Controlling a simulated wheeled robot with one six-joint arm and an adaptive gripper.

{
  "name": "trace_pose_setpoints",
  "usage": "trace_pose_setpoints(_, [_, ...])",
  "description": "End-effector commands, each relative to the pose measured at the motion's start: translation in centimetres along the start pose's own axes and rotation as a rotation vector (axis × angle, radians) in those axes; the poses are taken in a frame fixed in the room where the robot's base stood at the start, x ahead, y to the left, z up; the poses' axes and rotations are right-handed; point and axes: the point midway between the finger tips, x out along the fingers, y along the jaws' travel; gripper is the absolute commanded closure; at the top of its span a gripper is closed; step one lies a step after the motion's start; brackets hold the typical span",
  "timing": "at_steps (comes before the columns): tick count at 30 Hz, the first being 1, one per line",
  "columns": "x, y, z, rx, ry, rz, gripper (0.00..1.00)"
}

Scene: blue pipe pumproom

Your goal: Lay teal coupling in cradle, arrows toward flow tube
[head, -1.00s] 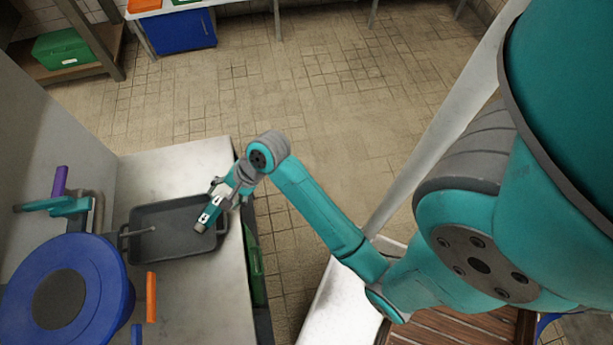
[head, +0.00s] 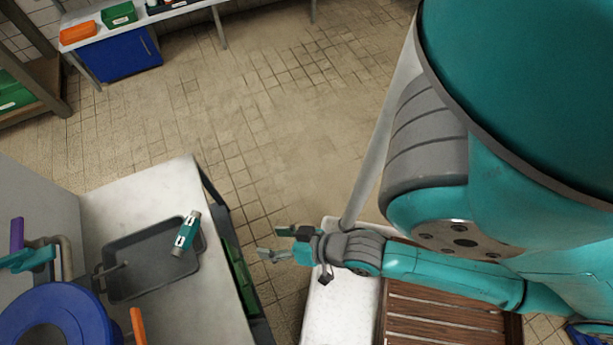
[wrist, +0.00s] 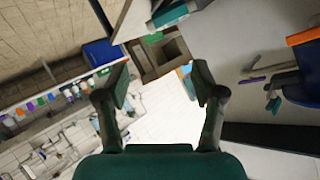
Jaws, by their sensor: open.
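The teal coupling (head: 187,232) has pale ends and white marks and lies at the right end of a dark grey tray (head: 128,290) in the head view. The marks are too small to read as arrows. My gripper (head: 270,242) is open and empty, out over the floor to the right of the tray's table, clearly apart from the coupling. Its two spread fingers also show in the wrist view (wrist: 161,82), with nothing between them. I cannot make out a cradle or flow tube for certain.
The tray sits on a pale metal table (head: 165,190). A blue round wheel-like part (head: 80,312), an orange piece (head: 138,326) and a teal fitting with a purple handle (head: 17,234) are at left. A bench with bins (head: 118,14) stands at the back. The tiled floor between is clear.

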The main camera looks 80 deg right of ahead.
Motion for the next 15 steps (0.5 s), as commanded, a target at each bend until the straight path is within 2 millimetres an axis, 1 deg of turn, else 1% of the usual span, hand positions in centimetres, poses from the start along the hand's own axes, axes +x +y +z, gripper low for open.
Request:
trace_pose_setpoints(1, [-2.0, -0.1, 0.0, -0.075, 0.022, -0.011, 0.32])
trace_pose_setpoints(6, [-7.3, -1.3, -1.8, -0.325, 0.127, -0.059, 0.32])
trace_pose_setpoints(10, [-10.2, -2.3, -3.0, -0.460, 0.189, -0.089, 0.32])
trace_pose_setpoints(12, [-11.2, -2.6, -3.4, -0.505, 0.212, -0.099, 0.32])
trace_pose_setpoints(13, [-11.4, -2.8, -3.5, -0.520, 0.219, -0.102, 0.27])
trace_pose_setpoints(15, [-11.9, -3.0, -3.8, -0.541, 0.230, -0.107, 0.27])
